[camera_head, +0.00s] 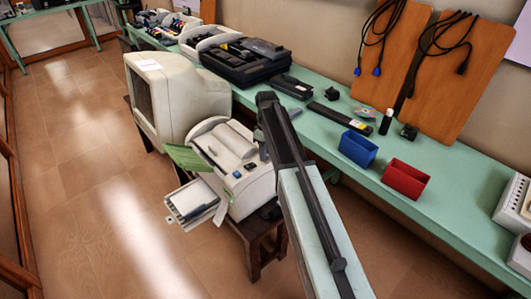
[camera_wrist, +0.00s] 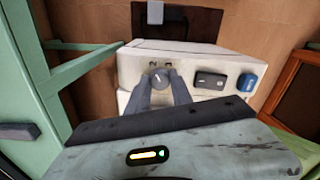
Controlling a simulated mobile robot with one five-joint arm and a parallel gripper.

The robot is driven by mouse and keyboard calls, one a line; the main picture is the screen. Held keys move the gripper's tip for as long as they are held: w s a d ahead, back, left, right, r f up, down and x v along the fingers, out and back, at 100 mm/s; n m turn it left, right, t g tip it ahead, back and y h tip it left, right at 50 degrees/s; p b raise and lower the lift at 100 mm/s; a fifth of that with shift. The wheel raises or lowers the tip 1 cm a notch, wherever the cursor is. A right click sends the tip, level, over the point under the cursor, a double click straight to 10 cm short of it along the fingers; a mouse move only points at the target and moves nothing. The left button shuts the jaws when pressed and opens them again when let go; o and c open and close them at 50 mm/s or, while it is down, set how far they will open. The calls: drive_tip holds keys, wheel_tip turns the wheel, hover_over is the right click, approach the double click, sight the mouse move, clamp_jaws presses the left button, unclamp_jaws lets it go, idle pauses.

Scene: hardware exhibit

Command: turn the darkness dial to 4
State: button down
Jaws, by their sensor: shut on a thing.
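The darkness dial (camera_wrist: 160,77) is a small round grey knob with a light pointer line, on the white front panel of a machine. In the wrist view the two grey fingers of my gripper (camera_wrist: 160,91) stand on either side of the dial and are closed on it. In the head view the off-white machine (camera_head: 222,147) stands on a dark stool, and my arm hides the dial.
A bulky beige monitor (camera_head: 185,95) stands next to the machine. The green bench (camera_head: 455,205) holds a blue bin (camera_head: 357,149) and a red bin (camera_head: 404,179). Floor at left is clear.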

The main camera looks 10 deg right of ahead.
drive_tip(key=m, duration=1.1)
drive_tip(key=shift+s, duration=0.1)
drive_tip(key=m, duration=0.6)
drive_tip(key=shift+m, duration=0.3)
drive_tip(key=m, duration=0.5)
drive_tip(key=shift+t, duration=0.3)
drive_tip(key=shift+m, duration=0.4)
drive_tip(key=c, duration=1.1)
unclamp_jaws()
drive_tip(key=shift+c, duration=0.2)
